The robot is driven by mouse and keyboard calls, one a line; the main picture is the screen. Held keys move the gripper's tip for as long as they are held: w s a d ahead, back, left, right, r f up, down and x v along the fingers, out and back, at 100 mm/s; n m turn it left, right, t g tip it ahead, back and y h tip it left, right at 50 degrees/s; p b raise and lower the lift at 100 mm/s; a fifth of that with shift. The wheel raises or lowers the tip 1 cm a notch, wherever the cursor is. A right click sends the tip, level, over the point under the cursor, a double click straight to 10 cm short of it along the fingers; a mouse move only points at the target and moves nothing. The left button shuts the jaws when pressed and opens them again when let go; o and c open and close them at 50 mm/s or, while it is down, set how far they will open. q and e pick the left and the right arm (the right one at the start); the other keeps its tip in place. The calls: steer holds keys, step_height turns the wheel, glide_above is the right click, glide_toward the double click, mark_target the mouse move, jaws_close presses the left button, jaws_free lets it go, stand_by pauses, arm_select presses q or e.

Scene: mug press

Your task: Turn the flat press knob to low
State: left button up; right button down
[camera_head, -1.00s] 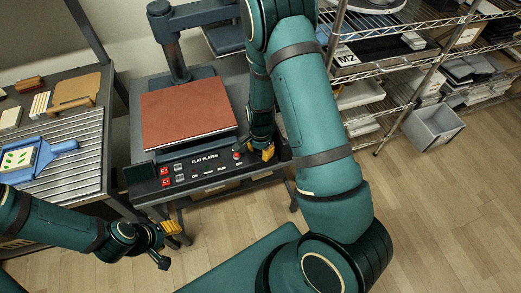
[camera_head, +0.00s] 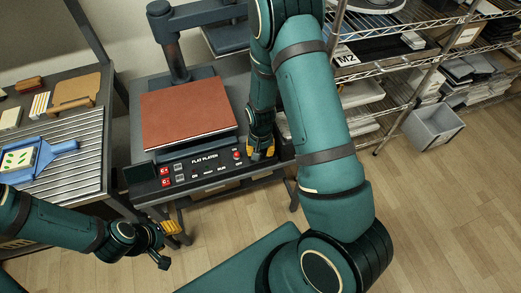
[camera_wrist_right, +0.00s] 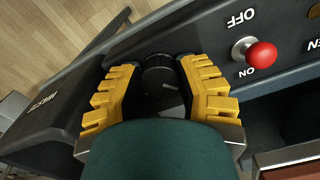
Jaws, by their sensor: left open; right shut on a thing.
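The flat press (camera_head: 188,112) stands in the middle of the head view, with a brown-red pad on top and a black front panel marked FLAT PLATEN (camera_head: 205,163). My right gripper (camera_head: 262,152) is at the right end of that panel. In the right wrist view, the yellow fingers of my right gripper (camera_wrist_right: 160,85) are shut on a black round knob (camera_wrist_right: 158,62), one finger on each side. The knob's setting marks are hidden. My left gripper (camera_head: 168,243) is open and empty, low at the left, in front of the press and apart from it.
A red-topped switch (camera_wrist_right: 261,54) marked ON and OFF stands close beside my right gripper. A table (camera_head: 95,150) with a blue tool is at the left. Wire shelves (camera_head: 390,60) and a grey bin (camera_head: 433,128) are at the right.

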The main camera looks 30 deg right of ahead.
mark_target(260, 151)
steer(key=shift+s+n, duration=0.1)
steer(key=shift+n, duration=0.5)
steer(key=shift+f, duration=0.1)
steer(key=c, duration=0.6)
jaws_free()
steer(key=shift+o, duration=0.2)
steer(key=shift+r, duration=0.65)
step_height(260, 151, up, 11)
steer(key=shift+f, duration=0.1)
